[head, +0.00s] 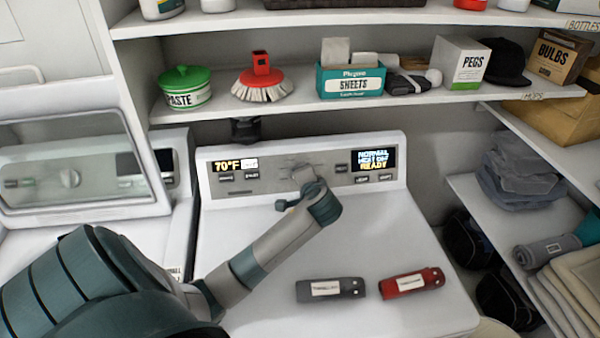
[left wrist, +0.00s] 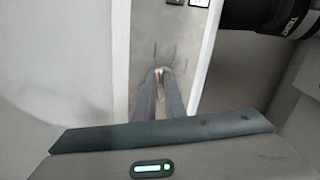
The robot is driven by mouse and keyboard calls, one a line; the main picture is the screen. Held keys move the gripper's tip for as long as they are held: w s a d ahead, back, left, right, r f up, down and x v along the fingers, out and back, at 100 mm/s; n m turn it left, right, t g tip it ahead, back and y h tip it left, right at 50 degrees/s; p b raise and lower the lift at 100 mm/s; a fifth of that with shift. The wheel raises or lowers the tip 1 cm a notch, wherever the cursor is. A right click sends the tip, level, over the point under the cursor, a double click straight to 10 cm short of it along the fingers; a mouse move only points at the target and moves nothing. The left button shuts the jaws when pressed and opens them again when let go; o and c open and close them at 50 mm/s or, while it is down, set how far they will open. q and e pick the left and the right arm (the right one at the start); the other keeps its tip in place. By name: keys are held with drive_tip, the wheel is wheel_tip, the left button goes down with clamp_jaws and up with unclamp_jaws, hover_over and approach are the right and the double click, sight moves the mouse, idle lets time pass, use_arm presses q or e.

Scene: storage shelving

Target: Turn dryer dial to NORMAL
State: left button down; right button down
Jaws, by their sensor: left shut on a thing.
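The white dryer (head: 345,230) stands in the middle of the head view, with a grey control panel (head: 273,181) along its back. The right display (head: 373,160) shows NORMAL on its top line and READY on its bottom line; the middle line is hard to read. My left gripper (head: 302,174) is at the middle of the panel, shut on the dial, which it largely hides. In the left wrist view, the fingers (left wrist: 160,76) are close together against the panel, with a small red mark between the tips. The dial's exact angle cannot be told. My right gripper is not in view.
A shelf above holds a green-lidded paste tub (head: 187,88), a brush (head: 262,82) and a sheets box (head: 350,80). A washer (head: 85,180) stands at left.

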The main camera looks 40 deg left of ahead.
use_arm(q)
drive_tip(key=shift+f+n, duration=0.15)
drive_tip(key=shift+n, duration=0.65)
drive_tip(key=shift+d, duration=0.1)
drive_tip(key=c, duration=1.8)
unclamp_jaws()
drive_tip(key=p+v, duration=0.4)
drive_tip(key=v, duration=1.3)
drive_tip(key=shift+s+d+r, duration=0.1)
drive_tip(key=shift+r, duration=0.15)
